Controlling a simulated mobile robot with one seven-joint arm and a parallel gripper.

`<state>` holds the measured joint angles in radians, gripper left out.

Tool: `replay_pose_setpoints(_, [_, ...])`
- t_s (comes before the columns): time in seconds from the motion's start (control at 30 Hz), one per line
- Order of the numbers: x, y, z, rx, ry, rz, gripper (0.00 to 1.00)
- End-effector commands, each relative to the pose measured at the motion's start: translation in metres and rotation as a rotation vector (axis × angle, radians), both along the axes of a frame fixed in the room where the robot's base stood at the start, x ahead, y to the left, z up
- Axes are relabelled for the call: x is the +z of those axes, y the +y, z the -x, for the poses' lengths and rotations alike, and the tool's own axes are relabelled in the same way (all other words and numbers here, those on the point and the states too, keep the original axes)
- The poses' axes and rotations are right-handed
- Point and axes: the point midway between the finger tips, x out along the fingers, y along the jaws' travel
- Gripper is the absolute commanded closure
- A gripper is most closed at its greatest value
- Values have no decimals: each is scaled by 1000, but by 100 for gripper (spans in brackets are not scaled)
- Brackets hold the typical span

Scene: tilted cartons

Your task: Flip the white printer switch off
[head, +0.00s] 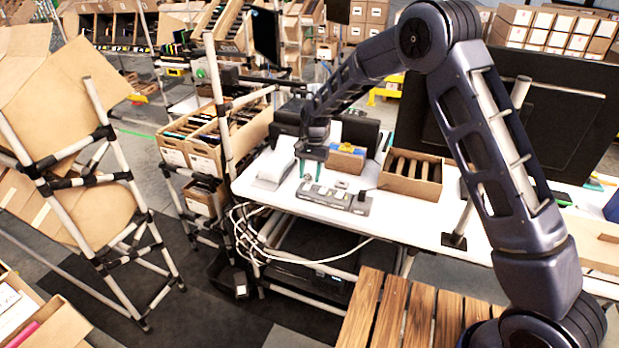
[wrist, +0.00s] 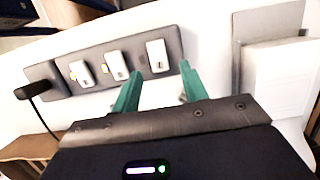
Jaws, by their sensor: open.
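A grey switch strip (head: 335,198) lies on the white table. In the wrist view, the strip (wrist: 108,82) carries several white rocker-like parts: a left switch (wrist: 82,74), a middle switch (wrist: 116,65) and a right switch (wrist: 157,56). Yellow marks show beside the left and middle ones. Which one belongs to the printer I cannot read. My gripper (head: 312,168) is open and empty above the table near the strip. In the wrist view, its teal fingertips (wrist: 160,72) appear on either side of the right switch's lower end; contact cannot be told. A white printer-like device (head: 274,168) stands to the left.
A black plug-like piece with a cable (wrist: 24,91) sits at the strip's end. A cardboard box with blue contents (head: 346,160) and an open divided carton (head: 411,175) stand behind and right of the strip. White cables (head: 262,240) hang below the table edge.

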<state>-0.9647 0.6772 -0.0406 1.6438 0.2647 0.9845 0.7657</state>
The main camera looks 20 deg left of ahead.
Motion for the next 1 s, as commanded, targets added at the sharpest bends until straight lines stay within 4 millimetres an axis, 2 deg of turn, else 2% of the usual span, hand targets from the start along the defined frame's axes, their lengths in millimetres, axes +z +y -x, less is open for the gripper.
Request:
replay_pose_setpoints(0.3, [56, 0, -15, -1, -2, -2, 56])
replay_pose_setpoints(0.5, [81, 0, -20, -1, -1, -1, 56])
replay_pose_setpoints(0.7, [89, 0, -22, 0, 0, 1, 56])
replay_pose_setpoints(1.0, [89, 0, -22, 0, 0, 1, 56])
